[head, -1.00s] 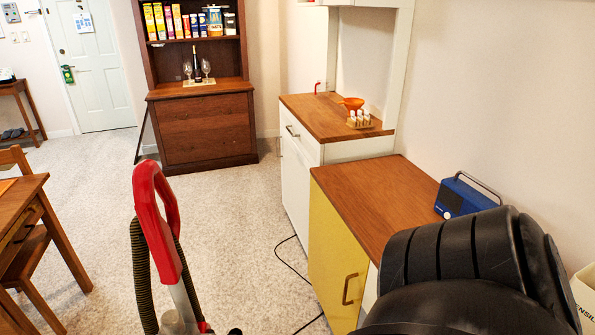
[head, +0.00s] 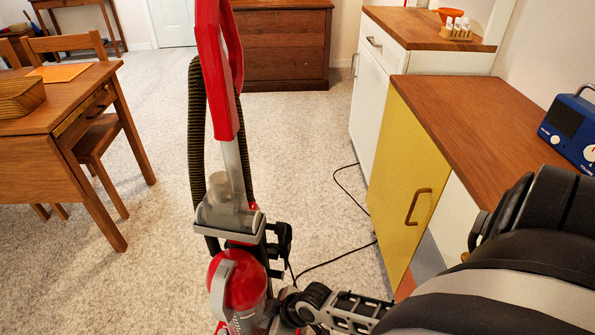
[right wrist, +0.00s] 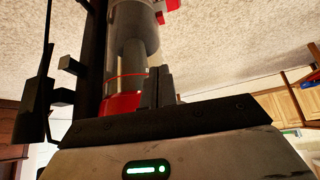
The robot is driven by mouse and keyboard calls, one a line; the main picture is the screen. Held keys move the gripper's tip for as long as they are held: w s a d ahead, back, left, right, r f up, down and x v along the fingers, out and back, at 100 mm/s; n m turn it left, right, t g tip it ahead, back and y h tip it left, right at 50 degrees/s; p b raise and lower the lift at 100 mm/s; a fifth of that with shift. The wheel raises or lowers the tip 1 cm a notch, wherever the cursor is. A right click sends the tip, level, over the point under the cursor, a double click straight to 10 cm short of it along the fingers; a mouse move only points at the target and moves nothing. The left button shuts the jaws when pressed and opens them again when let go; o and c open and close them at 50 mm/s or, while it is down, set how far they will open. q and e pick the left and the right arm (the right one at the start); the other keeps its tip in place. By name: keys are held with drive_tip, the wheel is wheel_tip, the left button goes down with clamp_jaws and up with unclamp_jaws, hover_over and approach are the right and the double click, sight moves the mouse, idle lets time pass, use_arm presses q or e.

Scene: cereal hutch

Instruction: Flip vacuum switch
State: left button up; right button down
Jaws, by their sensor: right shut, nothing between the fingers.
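The upright vacuum cleaner (head: 236,190) stands on the carpet in the middle of the head view, with a red handle, a grey neck, a ribbed dark hose and a red and grey body. I cannot make out its switch. My right gripper (head: 288,308) is at the right side of the vacuum's lower body, shut and empty; whether it touches the vacuum I cannot tell. In the right wrist view, the vacuum's clear and red part (right wrist: 133,50) is close beyond the dark fingers (right wrist: 160,85). My left gripper is out of view.
A yellow-doored cabinet (head: 410,180) with a wooden top stands close on the right, bearing a blue radio (head: 570,130). A black cord (head: 345,250) lies on the carpet. A wooden table (head: 60,130) and a chair (head: 100,135) stand on the left.

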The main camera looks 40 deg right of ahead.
drive_tip(key=w+d+f+n+g+b, duration=0.1)
drive_tip(key=w+d+f+b, duration=0.1)
drive_tip(key=d+f+b, duration=0.45)
drive_tip(key=w+d+f+g+b, duration=0.1)
drive_tip(key=w+d+f+b, duration=0.25)
drive_tip(key=f, duration=0.55)
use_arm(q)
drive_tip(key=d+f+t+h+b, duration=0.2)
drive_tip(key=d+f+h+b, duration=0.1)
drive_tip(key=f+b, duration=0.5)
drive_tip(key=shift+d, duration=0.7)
use_arm(e)
drive_tip(key=w+d+f, duration=0.1)
drive_tip(key=d, duration=0.4)
drive_tip(key=w+d+f+g+h, duration=0.1)
drive_tip(key=d+f, duration=0.1)
drive_tip(key=d, duration=0.4)
drive_tip(key=shift+w+f, duration=0.25)
drive_tip(key=shift+w, duration=0.05)
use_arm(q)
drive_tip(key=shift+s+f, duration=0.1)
use_arm(e)
drive_tip(key=shift+f, duration=0.15)
